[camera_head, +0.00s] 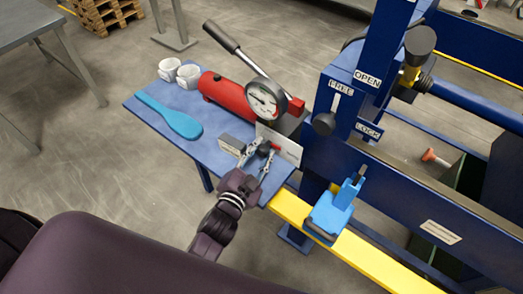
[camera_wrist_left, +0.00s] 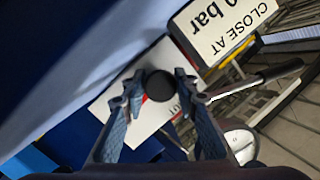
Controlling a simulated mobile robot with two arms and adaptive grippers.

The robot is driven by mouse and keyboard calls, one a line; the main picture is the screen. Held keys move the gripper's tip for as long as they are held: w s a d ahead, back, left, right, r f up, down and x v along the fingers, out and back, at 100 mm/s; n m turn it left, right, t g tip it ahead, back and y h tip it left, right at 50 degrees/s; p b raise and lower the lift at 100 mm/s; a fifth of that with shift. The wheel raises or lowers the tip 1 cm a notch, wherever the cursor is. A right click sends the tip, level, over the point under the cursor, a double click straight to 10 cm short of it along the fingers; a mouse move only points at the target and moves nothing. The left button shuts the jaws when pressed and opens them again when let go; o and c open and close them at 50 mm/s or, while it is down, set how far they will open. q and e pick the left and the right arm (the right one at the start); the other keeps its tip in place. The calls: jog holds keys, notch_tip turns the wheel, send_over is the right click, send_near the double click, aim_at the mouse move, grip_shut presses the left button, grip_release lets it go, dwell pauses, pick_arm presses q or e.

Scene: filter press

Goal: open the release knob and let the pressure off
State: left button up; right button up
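The release knob (camera_wrist_left: 160,85) is a round black knob, seen end-on in the left wrist view. In the head view it is a small dark shape (camera_head: 265,148), partly hidden by the fingers, in front of the red hand pump (camera_head: 228,94). The round pressure gauge (camera_head: 264,98) stands above it; its reading is too small to tell. My left gripper (camera_head: 256,160) points at the knob. In the left wrist view its fingers (camera_wrist_left: 158,88) are apart, one on each side of the knob; I cannot tell whether they touch it. My right gripper is not in view.
A white sign (camera_head: 282,144) stands just behind the knob. The blue table (camera_head: 160,118) also holds a light blue paddle (camera_head: 170,117) and two white rolls (camera_head: 178,73). The pump's long lever (camera_head: 235,48) rises above. The blue press frame (camera_head: 400,175) and a blue clamp (camera_head: 331,212) are to the right.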

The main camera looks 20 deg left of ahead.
pick_arm(q)
jog(key=shift+o, duration=0.4)
jog(key=shift+s, duration=0.3)
jog(key=s, duration=0.3)
jog(key=s+r, duration=0.1)
jog(key=s, duration=0.3)
jog(key=s+a, duration=0.1)
jog(key=s, duration=0.3)
jog(key=shift+s+r, duration=0.15)
jog(key=shift+r, duration=0.2)
